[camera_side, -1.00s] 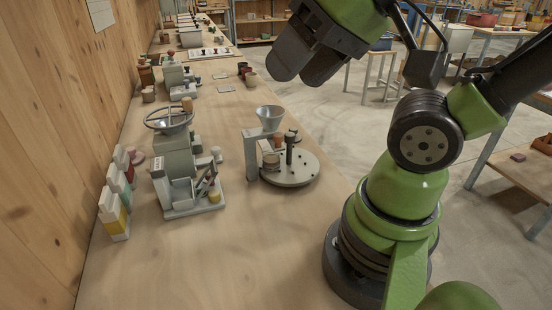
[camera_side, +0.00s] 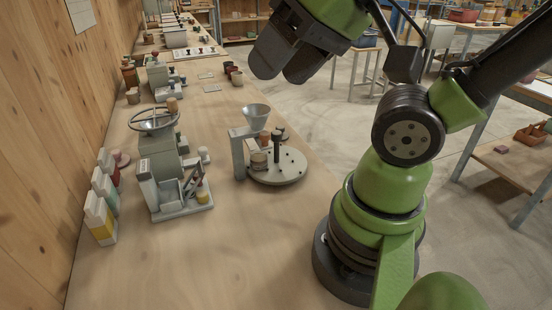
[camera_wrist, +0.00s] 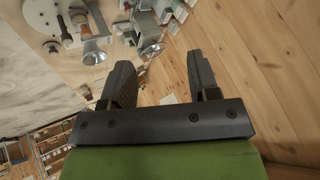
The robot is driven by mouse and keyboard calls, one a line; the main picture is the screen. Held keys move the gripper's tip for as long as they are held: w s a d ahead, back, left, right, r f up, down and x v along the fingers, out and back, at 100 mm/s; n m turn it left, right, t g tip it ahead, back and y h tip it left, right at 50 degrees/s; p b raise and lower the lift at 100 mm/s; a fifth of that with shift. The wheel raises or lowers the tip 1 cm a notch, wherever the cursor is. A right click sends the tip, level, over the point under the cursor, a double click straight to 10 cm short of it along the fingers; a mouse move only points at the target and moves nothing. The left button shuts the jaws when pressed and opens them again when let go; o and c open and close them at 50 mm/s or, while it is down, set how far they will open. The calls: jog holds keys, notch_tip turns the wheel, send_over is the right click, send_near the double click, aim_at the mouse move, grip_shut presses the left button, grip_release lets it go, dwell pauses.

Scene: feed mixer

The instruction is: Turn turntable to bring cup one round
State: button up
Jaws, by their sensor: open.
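The turntable (camera_side: 291,170) is a round pale grey disc on the bench, with a dark upright post (camera_side: 277,146) near its middle. A brownish cup (camera_side: 259,161) sits on it at the left, below the metal funnel (camera_side: 256,113) on its grey stand. Other small parts at its back are partly hidden. I cannot tell which cup is cup one. My gripper (camera_side: 281,74) is open and empty, well above the bench. In the wrist view its fingers (camera_wrist: 158,65) are apart with nothing between them; the turntable (camera_wrist: 45,17) and funnel (camera_wrist: 94,52) show at upper left.
Small cups (camera_side: 235,76) stand farther back. The front of the bench is clear.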

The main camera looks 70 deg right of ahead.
jog(key=shift+c, duration=0.3)
jog(key=m+g, duration=0.4)
jog(key=m, duration=2)
send_near(277, 132)
jog(key=shift+y, duration=0.4)
jog(key=x, duration=0.9)
jog(key=shift+d+f, duration=0.2)
jog(key=shift+f, duration=0.1)
grip_shut()
